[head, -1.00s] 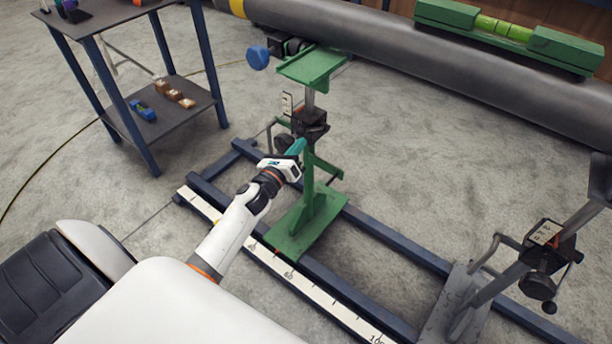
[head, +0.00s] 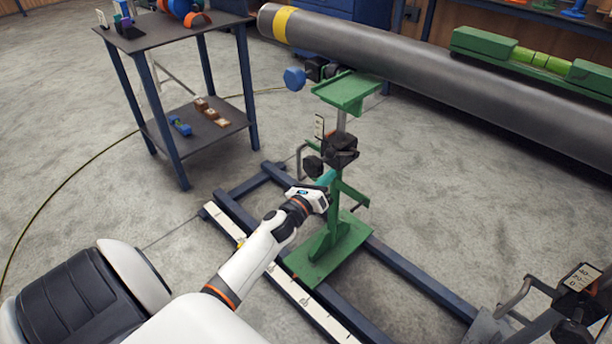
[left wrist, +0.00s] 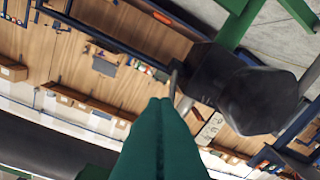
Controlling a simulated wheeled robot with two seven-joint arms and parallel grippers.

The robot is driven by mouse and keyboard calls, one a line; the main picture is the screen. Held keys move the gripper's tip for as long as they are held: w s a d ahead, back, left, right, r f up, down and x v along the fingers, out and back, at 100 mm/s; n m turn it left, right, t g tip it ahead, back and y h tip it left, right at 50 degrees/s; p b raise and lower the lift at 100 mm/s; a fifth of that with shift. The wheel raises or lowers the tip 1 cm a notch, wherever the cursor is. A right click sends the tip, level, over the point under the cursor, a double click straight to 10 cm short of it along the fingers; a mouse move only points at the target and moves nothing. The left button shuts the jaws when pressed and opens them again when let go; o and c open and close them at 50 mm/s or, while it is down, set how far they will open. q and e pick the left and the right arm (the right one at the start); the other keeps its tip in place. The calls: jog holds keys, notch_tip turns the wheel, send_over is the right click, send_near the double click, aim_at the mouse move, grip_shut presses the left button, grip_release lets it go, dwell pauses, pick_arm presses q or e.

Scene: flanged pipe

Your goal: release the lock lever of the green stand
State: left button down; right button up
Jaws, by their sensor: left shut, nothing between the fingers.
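The green stand (head: 328,238) stands upright on the dark blue rail frame, with a green top plate (head: 347,92). A black clamp block (head: 341,150) with a dark knob sits on its post; a grey bent rod (head: 301,160) shows at its left. My left gripper (head: 328,177) is just below the block, shut and empty. In the left wrist view its teal fingers (left wrist: 162,102) are together, and a thin dark bar (left wrist: 173,84), possibly the lock lever, is at their tips. The block and knob (left wrist: 262,100) are to the right. Contact cannot be told.
A large grey pipe (head: 400,62) with a yellow band runs behind the stand. A two-shelf table (head: 200,140) is at the back left. A second, grey stand with a black clamp (head: 575,300) is at the lower right. A white scale strip (head: 285,290) runs along the frame.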

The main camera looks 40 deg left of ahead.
pick_arm(q)
jog(key=s, duration=1)
jog(key=shift+s+d+p, duration=0.25)
jog(key=shift+d+p, duration=0.05)
jog(key=shift+d, duration=0.1)
pick_arm(e)
jog(key=shift+s+d+f, duration=0.15)
jog(key=shift+d+f, duration=0.2)
jog(key=shift+f, duration=0.25)
